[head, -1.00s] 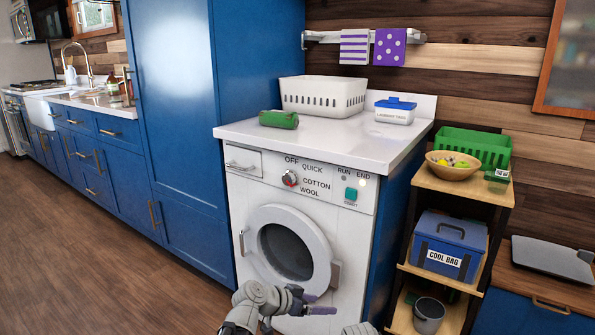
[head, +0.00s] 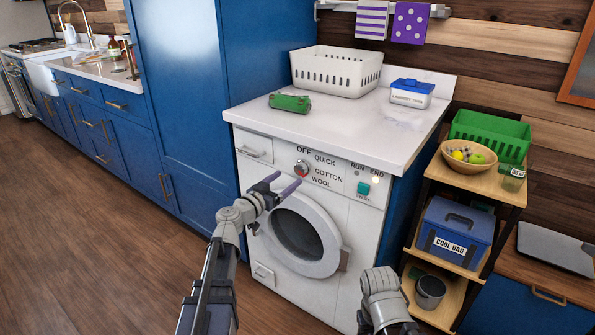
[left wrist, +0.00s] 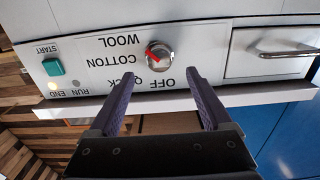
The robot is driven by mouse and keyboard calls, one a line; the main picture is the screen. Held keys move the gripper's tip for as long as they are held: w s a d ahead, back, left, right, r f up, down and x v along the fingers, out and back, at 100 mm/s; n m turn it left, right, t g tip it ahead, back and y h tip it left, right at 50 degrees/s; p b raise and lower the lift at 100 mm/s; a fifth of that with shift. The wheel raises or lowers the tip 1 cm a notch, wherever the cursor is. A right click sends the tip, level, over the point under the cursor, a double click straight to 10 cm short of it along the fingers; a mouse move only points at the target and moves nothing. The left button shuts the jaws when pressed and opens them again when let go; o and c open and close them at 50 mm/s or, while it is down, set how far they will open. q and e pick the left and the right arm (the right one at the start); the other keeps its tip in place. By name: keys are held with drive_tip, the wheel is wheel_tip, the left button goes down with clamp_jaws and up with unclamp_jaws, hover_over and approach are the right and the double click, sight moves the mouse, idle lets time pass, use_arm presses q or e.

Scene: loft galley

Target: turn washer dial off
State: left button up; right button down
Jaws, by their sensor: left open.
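The washer (head: 277,262) is a white front loader with its round door shut. Its dial (head: 301,168) is a round silver knob with a red mark, ringed by OFF, QUICK, COTTON and WOOL. My left gripper (head: 281,186) has purple fingers, open and empty, just in front of the panel, below and left of the dial in the head view. In the wrist view the open fingertips (left wrist: 160,76) flank the dial, apart from it. My right gripper's fingers are not seen.
A teal START button (head: 363,189) and a lit lamp (head: 375,180) under END are right of the dial. A drawer (head: 254,147) is to its left. The counter above holds a white basket (head: 336,85), a green item (head: 289,103) and a tablet box (head: 411,94). A shelf stands right.

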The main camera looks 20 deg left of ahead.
sight(299, 170)
use_arm(q)
drive_tip(key=x, duration=0.6)
drive_tip(key=shift+w+d, duration=0.1)
drive_tip(key=shift+w, duration=0.15)
drive_tip(key=shift+c, duration=0.3)
drive_tip(key=shift+s, duration=0.1)
clamp_jaws()
